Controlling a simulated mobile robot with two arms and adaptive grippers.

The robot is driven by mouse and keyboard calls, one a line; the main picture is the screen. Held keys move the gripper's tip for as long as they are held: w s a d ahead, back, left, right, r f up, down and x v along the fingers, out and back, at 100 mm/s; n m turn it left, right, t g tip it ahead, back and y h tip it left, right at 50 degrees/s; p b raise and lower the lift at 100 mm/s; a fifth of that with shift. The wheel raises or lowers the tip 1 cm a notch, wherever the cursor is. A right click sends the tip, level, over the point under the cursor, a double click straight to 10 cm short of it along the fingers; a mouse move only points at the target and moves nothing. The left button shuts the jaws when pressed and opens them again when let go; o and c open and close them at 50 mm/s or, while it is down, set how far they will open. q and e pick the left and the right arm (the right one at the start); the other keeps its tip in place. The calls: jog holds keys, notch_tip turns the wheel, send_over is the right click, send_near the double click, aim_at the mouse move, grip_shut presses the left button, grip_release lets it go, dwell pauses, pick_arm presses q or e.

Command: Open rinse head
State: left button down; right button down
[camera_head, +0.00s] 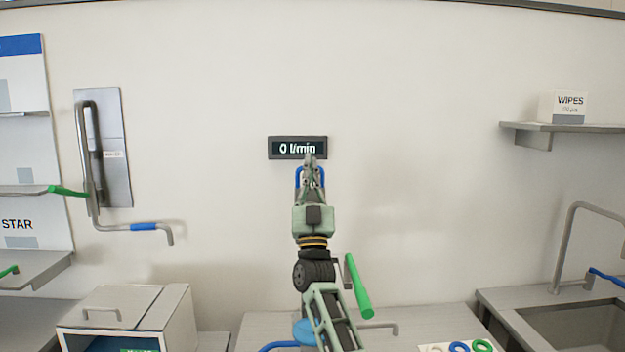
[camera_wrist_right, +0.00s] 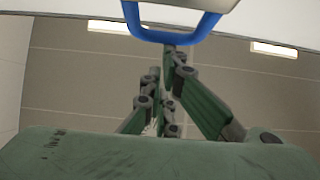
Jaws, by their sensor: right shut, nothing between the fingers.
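A blue U-shaped handle (camera_head: 298,174) is on the wall under a dark display (camera_head: 297,148) reading "0 l/min"; which part is the rinse head I cannot tell. My right gripper (camera_head: 311,166) is in front of the handle, its tips overlapping the display's lower edge. In the right wrist view the blue handle (camera_wrist_right: 172,40) hangs from a pale body at the top, and my right gripper's fingers (camera_wrist_right: 172,50) end at its lower bar. The fingers are shut and empty; whether they touch the bar is unclear. My left gripper is not visible.
A green lever (camera_head: 359,287) stands right of my right arm. A bent pipe with a blue sleeve (camera_head: 145,227) is mounted at left, above a grey box (camera_head: 140,305). A shelf (camera_head: 570,127) and a sink (camera_head: 580,325) are at right. The wall between is clear.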

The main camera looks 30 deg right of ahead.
jog(key=shift+w+d+r+g+y+p, duration=0.15)
jog(key=shift+w+d+r+g+p, duration=0.15)
jog(key=shift+w+d, duration=0.35)
jog(key=shift+w+d+r+g+y+p, duration=0.2)
jog(key=shift+w+d+r+p, duration=0.1)
jog(key=shift+w, duration=0.55)
